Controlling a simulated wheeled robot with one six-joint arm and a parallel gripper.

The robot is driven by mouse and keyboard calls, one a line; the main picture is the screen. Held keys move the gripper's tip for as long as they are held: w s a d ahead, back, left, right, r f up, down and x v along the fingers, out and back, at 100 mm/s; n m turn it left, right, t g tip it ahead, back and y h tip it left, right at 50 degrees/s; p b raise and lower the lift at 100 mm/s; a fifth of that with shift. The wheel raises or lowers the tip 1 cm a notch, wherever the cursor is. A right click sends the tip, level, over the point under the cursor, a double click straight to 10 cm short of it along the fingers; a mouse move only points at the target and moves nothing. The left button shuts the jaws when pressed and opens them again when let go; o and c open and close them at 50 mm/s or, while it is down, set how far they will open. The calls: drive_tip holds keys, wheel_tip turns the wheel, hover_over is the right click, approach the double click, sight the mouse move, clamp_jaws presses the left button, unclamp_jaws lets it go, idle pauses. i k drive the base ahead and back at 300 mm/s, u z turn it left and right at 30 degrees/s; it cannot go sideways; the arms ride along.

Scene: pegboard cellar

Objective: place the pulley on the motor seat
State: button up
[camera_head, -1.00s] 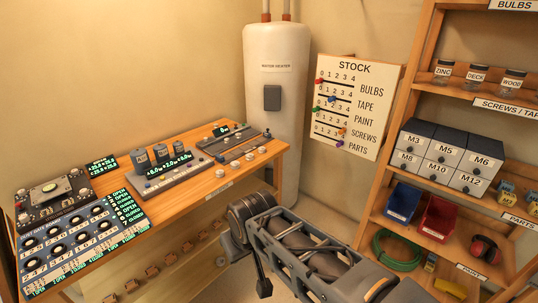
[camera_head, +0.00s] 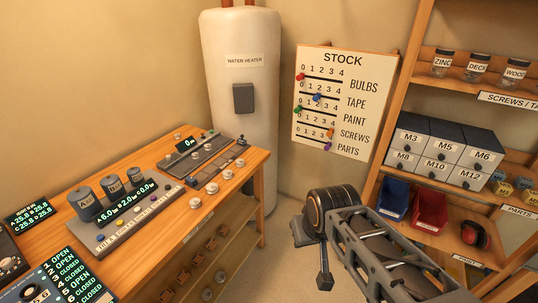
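I cannot make out with certainty which part is the pulley or which is the motor seat. Several small pale round pieces (camera_head: 212,187) sit along the bench front beside a grey slotted strip (camera_head: 213,158) with a "0m" display. More round parts (camera_head: 207,294) hang or sit on the level under the bench top; they are small and partly hidden. My arm reaches in from the lower right. My gripper (camera_head: 314,262) points down over the floor, right of the bench and apart from it. I see nothing held in it, but its fingertips show too poorly to judge the opening.
The wooden bench (camera_head: 150,155) carries a grey unit with three dark cylinders (camera_head: 110,186) and a switch panel (camera_head: 70,287). A white water heater (camera_head: 240,70) stands behind. The wooden shelf (camera_head: 393,120) holds drawers, a blue bin (camera_head: 394,197) and a red bin (camera_head: 430,211). Floor between is clear.

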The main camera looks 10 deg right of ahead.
sight(182, 167)
drive_tip(key=z, duration=0.2)
drive_tip(key=i, duration=0.85)
drive_tip(key=u, duration=0.6)
drive_tip(key=i, duration=0.45)
drive_tip(key=u, duration=0.4)
